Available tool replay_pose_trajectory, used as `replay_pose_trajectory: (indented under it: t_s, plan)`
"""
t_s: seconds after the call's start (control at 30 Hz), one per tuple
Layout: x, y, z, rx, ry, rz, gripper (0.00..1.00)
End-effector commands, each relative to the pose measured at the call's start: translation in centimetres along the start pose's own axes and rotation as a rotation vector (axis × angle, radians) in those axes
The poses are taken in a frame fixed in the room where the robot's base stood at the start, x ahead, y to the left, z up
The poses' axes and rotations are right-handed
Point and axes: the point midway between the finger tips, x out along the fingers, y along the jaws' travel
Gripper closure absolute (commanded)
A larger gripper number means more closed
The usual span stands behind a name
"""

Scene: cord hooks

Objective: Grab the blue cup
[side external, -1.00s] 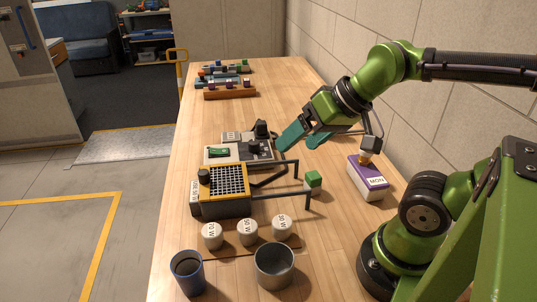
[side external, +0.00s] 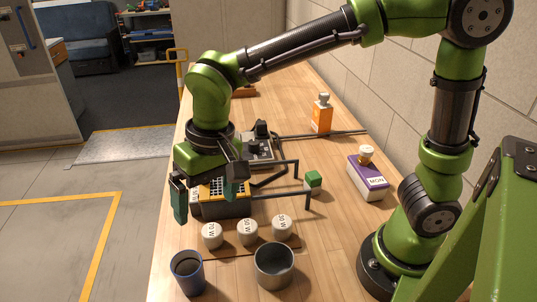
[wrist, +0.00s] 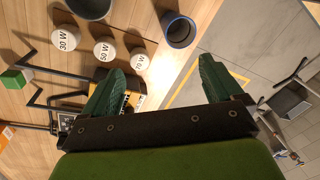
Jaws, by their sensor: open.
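The blue cup (side external: 187,274) stands upright near the front left edge of the table. It also shows in the wrist view (wrist: 178,32), near the top, beyond the fingertips. My gripper (side external: 205,205) is open and empty, with its fingers pointing down. It hangs over the left side of the black and yellow grid box, behind the blue cup and apart from it. In the wrist view my gripper (wrist: 160,75) shows two green fingers spread wide.
A grey metal cup (side external: 274,266) stands right of the blue cup. Several white weights (side external: 247,232) stand behind them. The grid box (side external: 224,207) has black hook arms reaching right, near a green cube (side external: 313,182).

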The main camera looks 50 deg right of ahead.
Motion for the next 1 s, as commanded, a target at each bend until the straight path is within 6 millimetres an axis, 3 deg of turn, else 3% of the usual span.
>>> replay_pose_trajectory:
  t_s: [0.03,0.1,0.23,0.33,0.47,1.0]
  plan:
    - [1.3,-2.1,0.1,0.019,-0.027,0.041,0.07]
    - [2.4,-4.2,0.2,0.074,-0.045,0.088,0.07]
    - [3.0,-6.6,-0.3,0.216,-0.041,0.150,0.07]
    - [1.8,-6.8,-1.0,0.331,-0.023,0.157,0.07]
    - [2.4,-6.4,-0.7,0.389,-0.030,0.173,0.07]
    - [12.4,-4.8,-0.1,0.389,-0.030,0.171,0.07]
